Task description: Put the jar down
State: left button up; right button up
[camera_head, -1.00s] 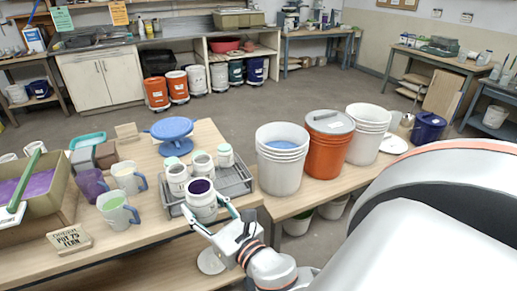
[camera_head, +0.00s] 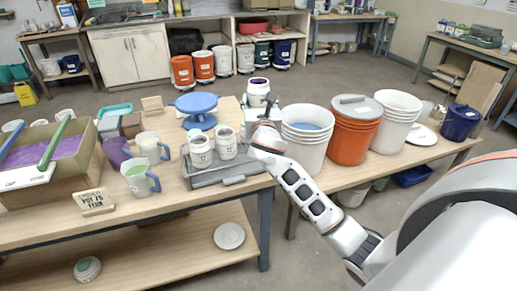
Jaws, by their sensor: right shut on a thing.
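A white jar with dark purple glaze at its mouth (camera_head: 258,92) is in my right gripper (camera_head: 264,112), which is shut on it. The jar is roughly upright, beyond the back right of the grey tray (camera_head: 216,175) and left of the white bucket (camera_head: 306,150). It looks raised, but its base is hidden behind my gripper, so I cannot tell whether it touches anything. Two similar white jars, a left one (camera_head: 200,152) and a right one (camera_head: 225,143), stand on the tray. My left gripper is not in view.
An orange bucket (camera_head: 352,140) and another white bucket (camera_head: 395,128) stand right of the first one. A blue turntable (camera_head: 199,108) is behind the tray. Mugs (camera_head: 140,178) and a sign (camera_head: 95,202) stand to the left.

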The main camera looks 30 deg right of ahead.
notch_tip(320, 180, down, 17)
jog(key=b, duration=0.4)
jog(key=shift+r, duration=0.1)
jog(key=o, duration=1.7)
jog(key=shift+o, duration=0.2)
